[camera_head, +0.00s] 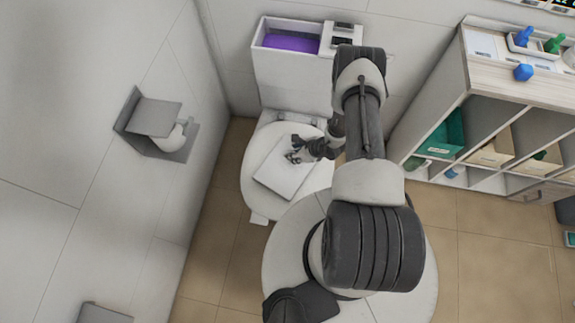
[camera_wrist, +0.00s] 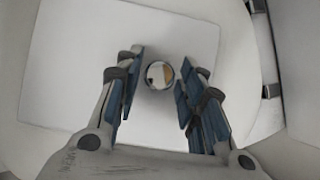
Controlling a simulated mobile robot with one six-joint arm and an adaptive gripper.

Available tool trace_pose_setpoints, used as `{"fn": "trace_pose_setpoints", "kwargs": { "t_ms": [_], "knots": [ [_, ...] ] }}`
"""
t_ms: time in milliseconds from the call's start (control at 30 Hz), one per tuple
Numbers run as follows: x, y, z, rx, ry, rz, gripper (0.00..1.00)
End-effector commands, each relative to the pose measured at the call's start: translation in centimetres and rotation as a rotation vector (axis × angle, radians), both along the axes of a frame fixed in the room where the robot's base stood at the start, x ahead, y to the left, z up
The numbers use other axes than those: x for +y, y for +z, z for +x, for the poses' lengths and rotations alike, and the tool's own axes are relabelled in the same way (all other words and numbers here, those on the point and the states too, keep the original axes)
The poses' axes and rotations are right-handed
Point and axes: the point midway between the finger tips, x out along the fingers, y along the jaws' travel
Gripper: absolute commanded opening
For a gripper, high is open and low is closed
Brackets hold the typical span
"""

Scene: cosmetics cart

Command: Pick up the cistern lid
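The cistern lid (camera_head: 280,180) is a flat white slab lying on the closed toilet seat cover (camera_head: 258,150). It also shows in the wrist view (camera_wrist: 85,60), with a small round shiny knob (camera_wrist: 158,75) on it. My gripper (camera_head: 296,155) is over the lid. In the wrist view my gripper (camera_wrist: 160,92) is open, with one blue-padded finger on each side of the knob and a gap to it on both sides. I cannot tell how high the fingertips are above the lid. My gripper hides part of the lid in the head view.
The open cistern (camera_head: 258,62) behind the toilet holds purple liquid (camera_head: 290,42). Small dark items (camera_head: 343,32) sit at its right end. A toilet paper holder (camera_head: 160,122) is on the left wall. A shelf unit (camera_head: 480,95) stands at the right.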

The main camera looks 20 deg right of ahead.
Motion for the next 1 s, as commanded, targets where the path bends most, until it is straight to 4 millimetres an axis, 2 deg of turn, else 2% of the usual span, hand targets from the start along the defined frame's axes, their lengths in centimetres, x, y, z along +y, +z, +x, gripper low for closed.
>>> {"fn": "trace_pose_setpoints", "kwargs": {
  "t_ms": [67, 500, 1000],
  "knots": [
    [0.00, 0.01, 0.00, 0.000, 0.000, 0.000, 0.28],
    [-0.01, 0.01, 0.00, 0.000, 0.000, 0.000, 0.00],
    [-0.02, 0.01, 0.01, 0.000, 0.000, 0.000, 0.00]
  ]
}}
